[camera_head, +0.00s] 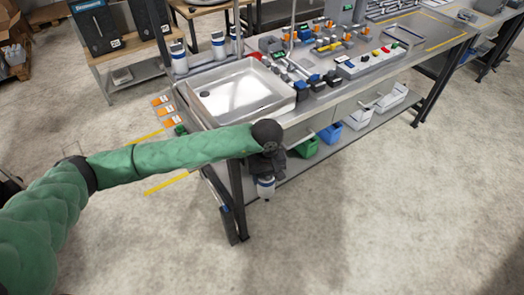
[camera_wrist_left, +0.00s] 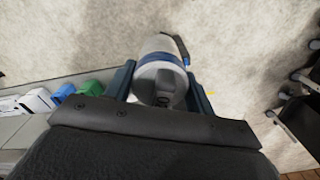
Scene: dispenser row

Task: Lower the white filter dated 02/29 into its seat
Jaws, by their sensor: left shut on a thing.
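My left gripper (camera_head: 266,176) hangs off the front left edge of the workbench, over the floor. It is shut on a white filter (camera_head: 266,189) with a blue band, held upright below the gripper. In the left wrist view the filter (camera_wrist_left: 158,52) sits between the two blue-grey fingers, its grey cap facing the camera. No date can be read on it. Two similar white filters, one on the left (camera_head: 179,58) and one on the right (camera_head: 218,46), stand near the sink's far left side. I cannot make out the seat. My right gripper is out of view.
The workbench has a steel sink (camera_head: 285,103) and a crowded top of coloured parts (camera_head: 325,45). Its lower shelf holds green (camera_head: 306,148), blue (camera_head: 331,133) and white bins. Black dispensers (camera_head: 98,28) stand on a table at the back left. The floor in front is clear.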

